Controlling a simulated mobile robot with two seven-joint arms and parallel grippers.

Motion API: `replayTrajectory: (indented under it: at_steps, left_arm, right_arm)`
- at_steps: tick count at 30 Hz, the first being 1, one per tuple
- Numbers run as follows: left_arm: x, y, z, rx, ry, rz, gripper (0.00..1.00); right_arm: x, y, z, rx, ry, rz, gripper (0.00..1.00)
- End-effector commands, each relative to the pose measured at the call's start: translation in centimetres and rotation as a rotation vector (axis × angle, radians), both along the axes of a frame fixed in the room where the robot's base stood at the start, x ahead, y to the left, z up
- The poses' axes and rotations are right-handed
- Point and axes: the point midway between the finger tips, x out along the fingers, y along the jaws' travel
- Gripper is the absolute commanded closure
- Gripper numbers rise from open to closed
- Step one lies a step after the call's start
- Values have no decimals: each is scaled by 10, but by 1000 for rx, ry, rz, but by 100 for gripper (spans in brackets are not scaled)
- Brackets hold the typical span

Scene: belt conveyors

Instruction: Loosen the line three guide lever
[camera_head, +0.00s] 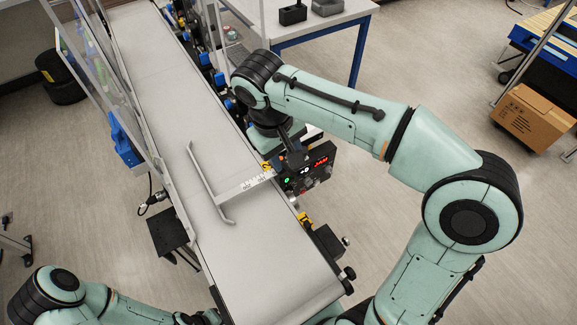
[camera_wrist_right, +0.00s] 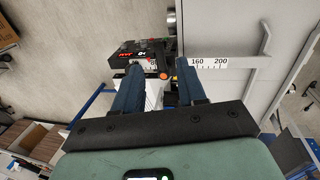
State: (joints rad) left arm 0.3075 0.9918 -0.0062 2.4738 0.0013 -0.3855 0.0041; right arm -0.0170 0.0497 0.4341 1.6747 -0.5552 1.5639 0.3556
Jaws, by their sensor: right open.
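The guide lever (camera_wrist_right: 162,75), dark with an orange tip, shows in the right wrist view beside the ruled bar, between my fingertips in the picture. Whether they touch it cannot be told. My right gripper (camera_wrist_right: 158,72) is open, with its two dark blue fingers on either side. In the head view my right wrist hangs over the belt's right edge and partly hides the clamp area. The ruled bar (camera_head: 247,186) runs from there to the pale guide rail (camera_head: 207,180) over the belt; it also shows in the wrist view (camera_wrist_right: 225,63). My left arm shows low left, its gripper out of frame.
A black control box (camera_head: 312,168) with red digits and a green light stands close beside the clamp. The grey conveyor belt (camera_head: 160,75) is bare apart from the rail. A clear guard (camera_head: 115,60) lines its left side. A white table (camera_head: 335,14) stands behind.

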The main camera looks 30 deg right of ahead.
Motion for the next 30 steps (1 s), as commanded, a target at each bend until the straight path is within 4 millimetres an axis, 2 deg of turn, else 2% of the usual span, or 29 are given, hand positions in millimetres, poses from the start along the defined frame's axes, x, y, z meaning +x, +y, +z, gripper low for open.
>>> replayTrajectory:
  at_steps: [1,3,9,13,21,22,25,26,30]
  left_arm:
    - [-5,0,-5,0,6,0,57]
    - [-8,0,-8,0,9,0,57]
    - [-12,0,-12,0,12,0,57]
    - [-12,0,-13,0,13,0,57]
    - [-12,0,-12,0,13,0,57]
    - [-12,0,-12,0,13,0,57]
    - [-12,0,-12,0,13,0,57]
    - [-12,0,-12,0,13,0,57]
    - [-12,0,-12,0,13,0,57]
  right_arm:
    - [-2,-3,-14,-2,6,-1,59]
    - [-1,-5,-26,-2,5,-1,59]
    - [1,-10,-50,0,1,0,59]
    - [1,-11,-57,0,0,0,59]
    - [2,-11,-58,1,-2,0,59]
    - [2,-11,-58,0,-2,0,63]
    - [2,-11,-58,0,-2,0,95]
    - [2,-11,-57,0,-2,0,100]
    - [2,-11,-57,0,-2,1,100]
